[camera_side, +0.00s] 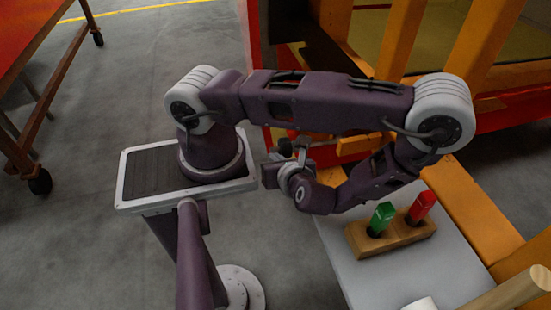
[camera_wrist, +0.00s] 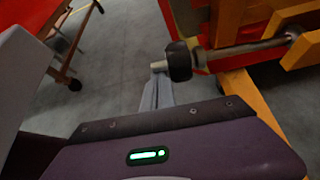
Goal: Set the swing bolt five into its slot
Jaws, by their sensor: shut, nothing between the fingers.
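A swing bolt (camera_wrist: 240,50) shows in the wrist view, with a metal shank and a black round knob (camera_wrist: 178,62) at its left end. Its right end meets a dark pivot between orange brackets (camera_wrist: 300,17). I cannot read a number on it, and I cannot tell whether the shank lies in a slot. My gripper (camera_wrist: 158,72) is shut and empty, its grey fingertips just left of the knob; I cannot tell if they touch it. In the side view my wrist hides much of this area beside the orange bracket (camera_side: 358,145).
A wooden block (camera_side: 392,240) holding a green piece (camera_side: 381,218) and a red piece (camera_side: 421,207) stands on a pale table (camera_side: 360,283). Orange beams (camera_side: 480,215) border it on the right. A red cart (camera_side: 30,45) stands at the far left, with open floor between.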

